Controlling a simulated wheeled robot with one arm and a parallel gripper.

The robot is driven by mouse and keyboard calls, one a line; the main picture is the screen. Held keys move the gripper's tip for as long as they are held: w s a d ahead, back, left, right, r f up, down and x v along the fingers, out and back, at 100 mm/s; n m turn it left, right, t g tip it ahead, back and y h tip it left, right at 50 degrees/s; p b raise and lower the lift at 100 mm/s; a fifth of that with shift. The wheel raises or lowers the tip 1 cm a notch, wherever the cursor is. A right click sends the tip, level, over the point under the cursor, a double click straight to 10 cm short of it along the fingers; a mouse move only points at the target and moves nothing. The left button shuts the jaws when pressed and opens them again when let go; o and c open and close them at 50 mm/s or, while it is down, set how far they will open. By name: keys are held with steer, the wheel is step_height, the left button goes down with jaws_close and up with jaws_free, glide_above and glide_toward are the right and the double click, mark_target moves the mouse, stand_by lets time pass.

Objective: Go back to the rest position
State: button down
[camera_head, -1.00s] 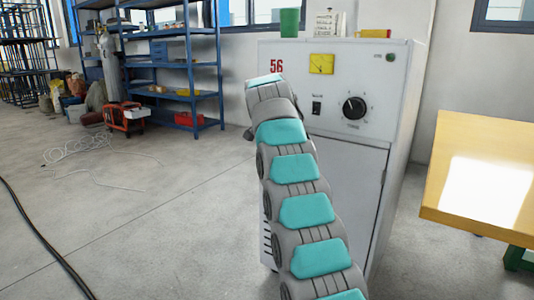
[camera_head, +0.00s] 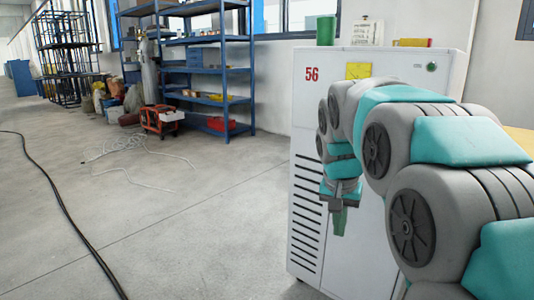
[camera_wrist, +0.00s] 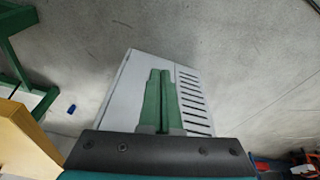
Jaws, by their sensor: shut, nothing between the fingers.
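My gripper (camera_head: 339,221) hangs pointing down at the end of my bent arm, in front of the white cabinet marked 56 (camera_head: 308,165). Its green fingers (camera_wrist: 161,100) are together in the wrist view, with nothing between them. In that view the cabinet (camera_wrist: 122,95) lies behind the fingers, its vents to their right. My arm hides the cabinet's knob and much of its front in the head view.
A green cup (camera_head: 326,31), a yellow-and-red item (camera_head: 412,43) and a white item (camera_head: 368,32) stand on the cabinet. Blue shelves (camera_head: 207,60) and a red machine (camera_head: 160,121) are behind left. A wooden table (camera_wrist: 22,140) is near the cabinet.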

steer(key=s+f+n+g, duration=0.1)
steer(key=s+f, duration=0.3)
steer(key=s, duration=0.7)
steer(key=s+a+f+n+g+y, duration=0.1)
steer(key=s+f, duration=0.4)
steer(key=s, duration=0.6)
steer(key=s+f+n+g, duration=0.2)
steer(key=s+f+n, duration=0.1)
steer(key=s, duration=0.8)
steer(key=shift+s+a+f, duration=0.15)
steer(key=shift+s+f, duration=0.2)
steer(key=shift+f, duration=0.55)
